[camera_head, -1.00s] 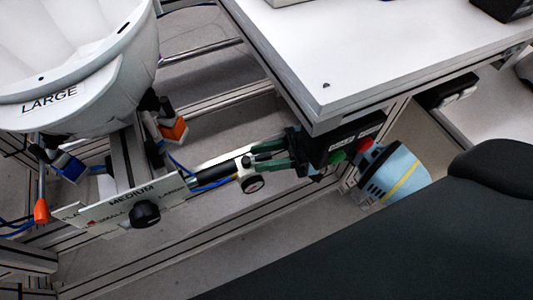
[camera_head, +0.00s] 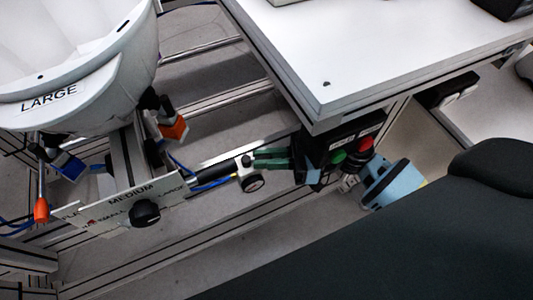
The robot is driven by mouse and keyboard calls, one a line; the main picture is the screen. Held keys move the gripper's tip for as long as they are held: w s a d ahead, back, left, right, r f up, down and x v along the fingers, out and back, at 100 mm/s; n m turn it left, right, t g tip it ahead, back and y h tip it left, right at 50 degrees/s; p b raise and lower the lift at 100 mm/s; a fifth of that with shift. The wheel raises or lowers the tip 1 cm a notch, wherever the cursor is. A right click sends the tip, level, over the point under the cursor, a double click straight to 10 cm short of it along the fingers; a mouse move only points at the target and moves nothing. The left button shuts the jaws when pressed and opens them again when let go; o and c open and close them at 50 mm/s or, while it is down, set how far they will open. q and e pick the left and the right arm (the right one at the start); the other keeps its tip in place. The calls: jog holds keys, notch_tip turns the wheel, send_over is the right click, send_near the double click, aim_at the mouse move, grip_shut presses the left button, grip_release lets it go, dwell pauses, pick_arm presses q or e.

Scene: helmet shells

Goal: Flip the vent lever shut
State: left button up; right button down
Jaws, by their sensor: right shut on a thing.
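My right gripper (camera_head: 256,160) comes in from the right below the table edge, with two green fingers pointing left. They are close together and shut on a small piece at the white end fitting (camera_head: 243,167), which I take for the vent lever; it is mostly hidden between the fingertips, and its angle cannot be told. The fitting joins a black cylinder (camera_head: 212,173) with blue hoses and carries a round black part (camera_head: 252,183) below. A white helmet shell (camera_head: 75,60) marked LARGE sits at upper left. My left gripper is out of view.
A white tabletop (camera_head: 385,50) overhangs at upper right. Green and red buttons (camera_head: 338,156) are under its corner, close to my gripper. A size plate (camera_head: 110,208) with a black knob (camera_head: 146,214) stands at lower left. Aluminium rails run below.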

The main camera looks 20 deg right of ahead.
jog(key=m+t+h, duration=0.1)
jog(key=s+m+t+h, duration=0.1)
jog(key=t, duration=0.1)
jog(key=m+t, duration=0.1)
jog(key=t, duration=0.1)
jog(key=shift+s+a+m+h+b, duration=0.2)
jog(key=shift+a+m+h+b, duration=0.1)
jog(key=shift+a+h+b, duration=0.1)
jog(key=shift+s+a+m+t+h, duration=0.2)
jog(key=shift+s+m+t+h, duration=0.05)
jog(key=shift+m+t+h, duration=0.65)
jog(key=m+t+h, duration=0.1)
jog(key=m+t+h+p, duration=0.1)
jog(key=h, duration=0.1)
jog(key=shift+s+a, duration=0.2)
jog(key=shift+a, duration=0.1)
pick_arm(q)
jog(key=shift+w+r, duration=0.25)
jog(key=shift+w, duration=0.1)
pick_arm(e)
jog(key=shift+a+m+t+h, duration=0.15)
jog(key=shift+m+t+h, duration=0.15)
jog(key=shift+m+h, duration=0.1)
jog(key=shift+s+h, duration=0.1)
jog(key=shift+h, duration=0.2)
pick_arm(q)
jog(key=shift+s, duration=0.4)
pick_arm(e)
jog(key=c, duration=1.4)
grip_release()
